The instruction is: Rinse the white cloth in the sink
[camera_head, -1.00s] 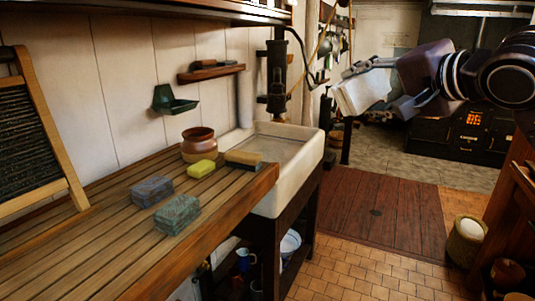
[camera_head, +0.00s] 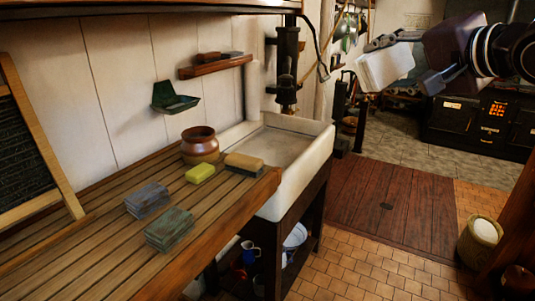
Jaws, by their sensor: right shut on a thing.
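The white cloth (camera_head: 384,68) is a small folded pad at the upper right, held in the air. My right gripper (camera_head: 385,50) is shut on it, its arm coming in from the right edge. The cloth hangs to the right of the sink and above the floor, apart from both. The pale stone sink (camera_head: 306,181) stands at the end of the wooden counter, with a dark pump (camera_head: 287,68) on the wall behind it. Its basin looks empty, and no running water shows. My left gripper does not show.
The slatted counter (camera_head: 110,219) holds a brown pot (camera_head: 200,145), a yellow soap or sponge (camera_head: 200,173), a tan-topped brush or block (camera_head: 245,162) and two grey-green stacks (camera_head: 168,231). A washboard (camera_head: 32,150) leans at left. The floor hatch (camera_head: 375,205) area is clear.

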